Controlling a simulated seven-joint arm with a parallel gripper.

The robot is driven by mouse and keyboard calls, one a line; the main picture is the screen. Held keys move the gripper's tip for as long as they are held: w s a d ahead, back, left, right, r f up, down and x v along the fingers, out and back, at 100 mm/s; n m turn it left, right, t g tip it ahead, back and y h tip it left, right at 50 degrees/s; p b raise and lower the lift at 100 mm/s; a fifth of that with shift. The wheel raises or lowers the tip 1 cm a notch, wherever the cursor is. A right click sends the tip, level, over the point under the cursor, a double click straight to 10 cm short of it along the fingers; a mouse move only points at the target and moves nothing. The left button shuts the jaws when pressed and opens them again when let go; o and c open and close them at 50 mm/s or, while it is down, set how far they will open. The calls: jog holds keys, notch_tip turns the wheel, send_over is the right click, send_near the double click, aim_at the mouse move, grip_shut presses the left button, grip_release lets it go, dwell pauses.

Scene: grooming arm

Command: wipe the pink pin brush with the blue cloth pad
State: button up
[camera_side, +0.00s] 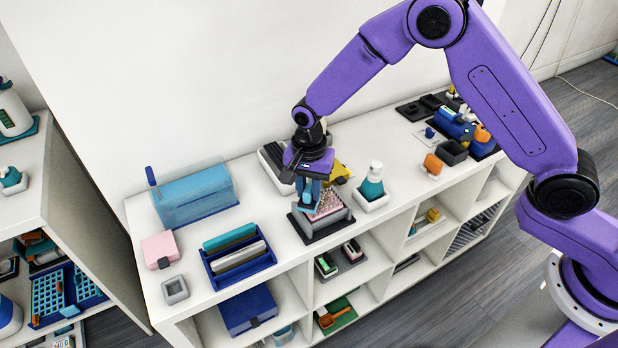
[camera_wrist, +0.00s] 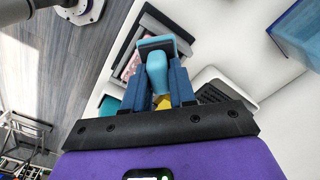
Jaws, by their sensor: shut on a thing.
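The pink pin brush (camera_side: 328,203) lies bristles up in a grey holder (camera_side: 336,221) on a dark base on the white shelf top. Part of it shows in the wrist view (camera_wrist: 130,66), mostly hidden behind the pad. My gripper (camera_side: 312,177) is above the holder's left side. In the wrist view my gripper (camera_wrist: 159,82) is shut on the teal handle of the blue cloth pad (camera_wrist: 158,68), with the pad at the far end. The pad (camera_side: 307,203) also shows beside the bristles in the side view; I cannot tell if it touches them.
A teal bottle (camera_side: 372,186) stands in a white tray just right of the holder. A yellow thing (camera_side: 341,172) and a dark rack (camera_side: 270,158) are behind. A blue tray (camera_side: 239,275) with upright slabs and a translucent blue box (camera_side: 195,194) are at left.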

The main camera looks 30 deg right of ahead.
jog(key=shift+d+f, duration=0.6)
jog(key=shift+d, duration=3.5)
jog(key=shift+a, duration=4.15)
jog(key=shift+r, duration=4)
